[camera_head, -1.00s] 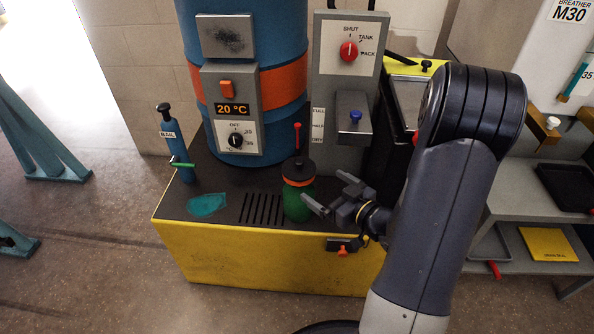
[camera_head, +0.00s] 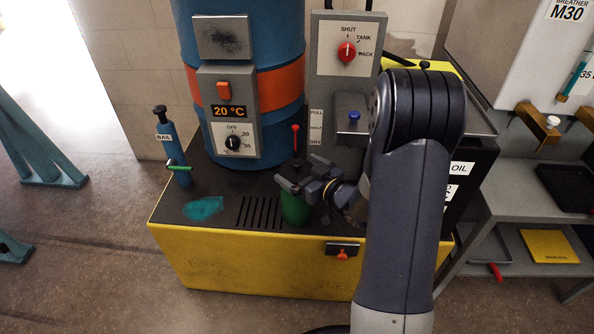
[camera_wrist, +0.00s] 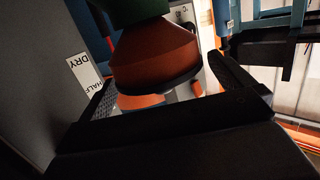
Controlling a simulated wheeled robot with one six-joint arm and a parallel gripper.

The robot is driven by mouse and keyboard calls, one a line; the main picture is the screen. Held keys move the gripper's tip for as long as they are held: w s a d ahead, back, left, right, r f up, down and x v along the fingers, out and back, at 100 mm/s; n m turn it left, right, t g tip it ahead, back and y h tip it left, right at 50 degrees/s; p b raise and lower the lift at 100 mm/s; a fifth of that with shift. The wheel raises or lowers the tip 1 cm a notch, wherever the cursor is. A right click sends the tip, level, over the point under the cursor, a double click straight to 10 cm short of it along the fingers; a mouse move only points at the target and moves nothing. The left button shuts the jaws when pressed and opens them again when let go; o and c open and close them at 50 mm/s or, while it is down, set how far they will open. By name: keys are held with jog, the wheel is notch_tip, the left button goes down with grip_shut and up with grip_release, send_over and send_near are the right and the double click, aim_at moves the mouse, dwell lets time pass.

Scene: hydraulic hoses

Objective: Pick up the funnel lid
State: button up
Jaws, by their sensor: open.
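The funnel stands upright on the yellow cabinet; its green lower part (camera_head: 295,209) shows below my gripper in the head view. In the wrist view, which is upside down, its green part (camera_wrist: 140,10) is at the top and its orange-brown cone (camera_wrist: 155,52) widens to a black lid (camera_wrist: 172,88). My gripper (camera_head: 301,172) is open at lid height, with one finger on each side of it. In the wrist view the fingers (camera_wrist: 168,92) flank the lid, with a gap on the right side. The gripper mostly hides the lid in the head view.
A blue drum (camera_head: 245,70) with a thermostat box (camera_head: 231,115) stands behind. A grey valve panel (camera_head: 346,60) and a box with a blue knob (camera_head: 354,117) are close by. A red-handled stick (camera_head: 295,138) rises just behind. A blue hand pump (camera_head: 170,145) stands left.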

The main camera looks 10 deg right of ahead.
jog(key=c, duration=0.8)
jog(key=shift+r, duration=0.1)
jog(key=shift+c, duration=0.2)
